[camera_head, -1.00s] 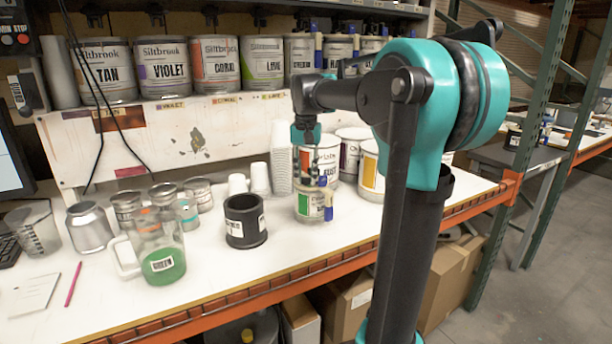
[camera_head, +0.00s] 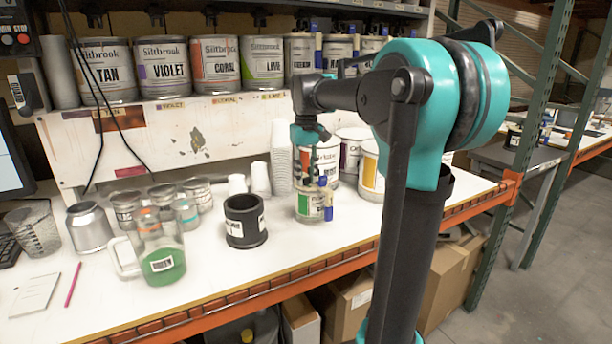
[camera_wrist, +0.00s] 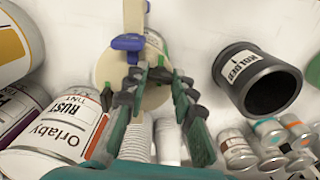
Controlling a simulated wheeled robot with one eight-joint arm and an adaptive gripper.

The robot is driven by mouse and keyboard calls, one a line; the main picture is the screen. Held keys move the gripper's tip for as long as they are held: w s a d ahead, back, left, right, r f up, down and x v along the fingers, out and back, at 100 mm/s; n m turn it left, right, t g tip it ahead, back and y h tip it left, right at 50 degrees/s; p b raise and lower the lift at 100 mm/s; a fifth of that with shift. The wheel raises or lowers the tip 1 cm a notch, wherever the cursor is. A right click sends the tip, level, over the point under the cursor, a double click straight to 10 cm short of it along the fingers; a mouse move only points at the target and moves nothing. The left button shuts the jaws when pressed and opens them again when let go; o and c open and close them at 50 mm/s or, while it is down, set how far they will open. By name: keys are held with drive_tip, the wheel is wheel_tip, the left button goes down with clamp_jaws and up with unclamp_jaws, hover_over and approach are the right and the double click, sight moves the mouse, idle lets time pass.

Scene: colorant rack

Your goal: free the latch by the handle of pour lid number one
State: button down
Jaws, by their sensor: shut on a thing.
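A small can (camera_head: 308,207) with a green label stands upright on the bench in the head view. Its cream pour lid (camera_wrist: 152,98) shows from above in the wrist view. A blue latch (camera_wrist: 128,42) sits at the lid's edge by the cream handle (camera_wrist: 135,15).
A black holder (camera_head: 245,220) stands left of the can. Large paint cans, one marked rust (camera_wrist: 62,130), stand close behind. A clear jug with green liquid (camera_head: 160,262) and several small tins are farther left.

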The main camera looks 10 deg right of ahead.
idle(0.4)
drive_tip(key=c, duration=1.2)
unclamp_jaws()
